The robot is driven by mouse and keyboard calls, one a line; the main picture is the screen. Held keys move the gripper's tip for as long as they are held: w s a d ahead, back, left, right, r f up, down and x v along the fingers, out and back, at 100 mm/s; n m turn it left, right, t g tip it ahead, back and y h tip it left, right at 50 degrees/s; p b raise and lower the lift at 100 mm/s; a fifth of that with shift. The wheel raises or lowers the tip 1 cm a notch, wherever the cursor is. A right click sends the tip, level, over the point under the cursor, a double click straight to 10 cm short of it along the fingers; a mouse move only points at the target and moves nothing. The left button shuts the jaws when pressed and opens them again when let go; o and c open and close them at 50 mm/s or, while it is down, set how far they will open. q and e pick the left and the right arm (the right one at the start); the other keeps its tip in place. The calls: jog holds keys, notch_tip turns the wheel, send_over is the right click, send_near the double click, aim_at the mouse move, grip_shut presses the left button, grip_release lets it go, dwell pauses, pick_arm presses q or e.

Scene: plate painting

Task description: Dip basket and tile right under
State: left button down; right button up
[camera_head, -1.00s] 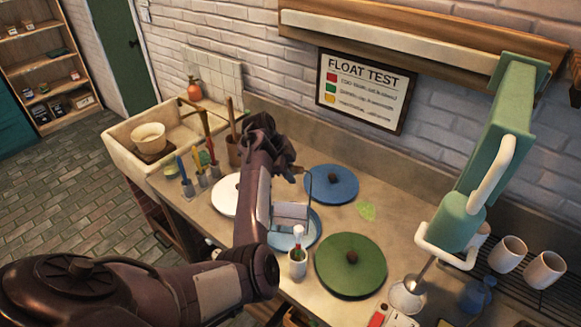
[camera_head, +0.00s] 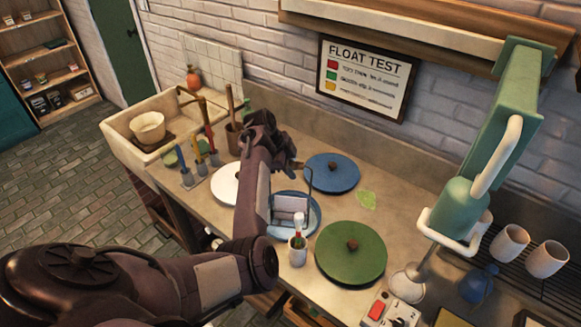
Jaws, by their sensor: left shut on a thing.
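My left gripper (camera_head: 293,164) is shut on the thin wire handle of a small basket (camera_head: 307,182), which hangs below the fingers. A pale grey tile (camera_head: 291,204) shows in the basket. The basket is over a round light-blue vessel (camera_head: 315,222), within its outline. I cannot tell whether the basket's bottom is under the liquid, since its lower part is hard to make out and my forearm hides the vessel's left side. My right gripper is out of view.
A white cup with brushes (camera_head: 298,250) stands close in front of the vessel. A green lid (camera_head: 350,253), a blue lid (camera_head: 332,173) and a white lid (camera_head: 224,182) lie around it. A green mixer (camera_head: 458,212) stands at right; a sink (camera_head: 128,148) is at left.

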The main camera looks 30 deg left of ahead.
pick_arm(q)
jog(key=shift+f+b, duration=0.55)
jog(key=shift+f, duration=0.6)
jog(key=b, duration=0.3)
send_over(293, 200)
jog(key=shift+s+a+f, duration=0.1)
jog(key=shift+f, duration=0.9)
jog(key=shift+s+a+f, duration=0.1)
jog(key=shift+s+f, duration=0.05)
jog(key=shift+f, duration=0.8)
jog(key=shift+s+a+f, duration=0.1)
jog(key=shift+f, duration=0.9)
jog(key=shift+f+b, duration=1.55)
jog(key=shift+f, duration=1.05)
jog(key=shift+p, duration=0.55)
jog(key=shift+r, duration=0.1)
